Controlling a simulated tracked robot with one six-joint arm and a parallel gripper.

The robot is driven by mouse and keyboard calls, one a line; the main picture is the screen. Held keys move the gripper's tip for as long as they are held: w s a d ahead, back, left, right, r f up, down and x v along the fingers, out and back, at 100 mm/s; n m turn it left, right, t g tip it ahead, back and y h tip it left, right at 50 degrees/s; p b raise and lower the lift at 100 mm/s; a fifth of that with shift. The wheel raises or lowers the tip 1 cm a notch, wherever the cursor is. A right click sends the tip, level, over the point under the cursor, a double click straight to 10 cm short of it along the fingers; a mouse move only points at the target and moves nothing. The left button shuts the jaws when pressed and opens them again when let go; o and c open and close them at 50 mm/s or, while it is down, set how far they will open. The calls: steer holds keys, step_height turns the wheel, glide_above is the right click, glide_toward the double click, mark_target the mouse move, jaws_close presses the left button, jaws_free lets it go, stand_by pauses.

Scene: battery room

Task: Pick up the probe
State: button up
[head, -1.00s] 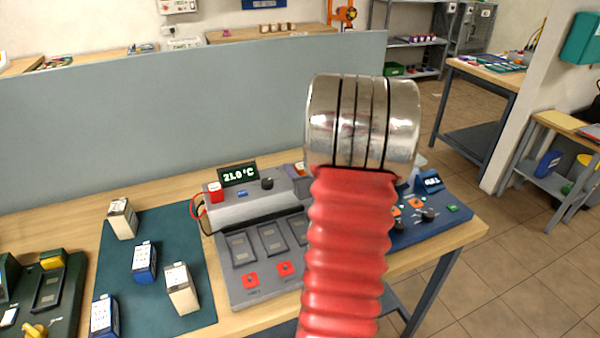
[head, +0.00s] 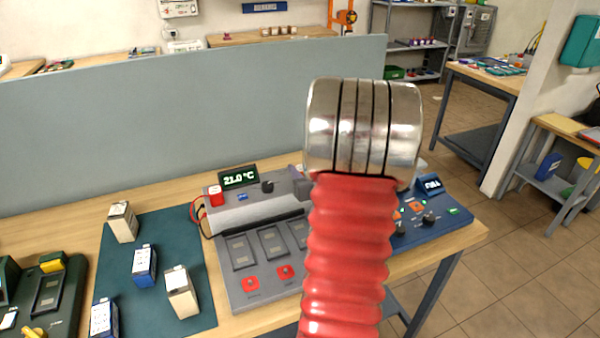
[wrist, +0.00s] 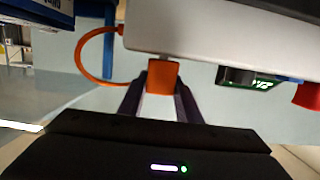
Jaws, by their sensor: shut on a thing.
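The probe (wrist: 163,75) has an orange block-shaped body, with an orange cable looping off to its left in the wrist view. My gripper (wrist: 161,92) is shut on it, with one dark finger on each side. The probe is close to the end of the grey tester (wrist: 210,25), which fills the top of the wrist view. I cannot tell whether they touch. In the head view, the tester (head: 247,213) shows a 21.0 °C display (head: 238,176), and my arm hides the probe.
A red block (head: 215,195) with red and black leads is at the tester's left end. Several battery packs stand on a dark mat (head: 165,250) to the left. A blue station (head: 425,222) stands at the right. A grey partition (head: 180,125) rises behind the bench.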

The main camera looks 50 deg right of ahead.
step_height(320, 180, up, 10)
steer(key=shift+f, duration=0.25)
steer(key=shift+s, duration=0.1)
stand_by(0.7)
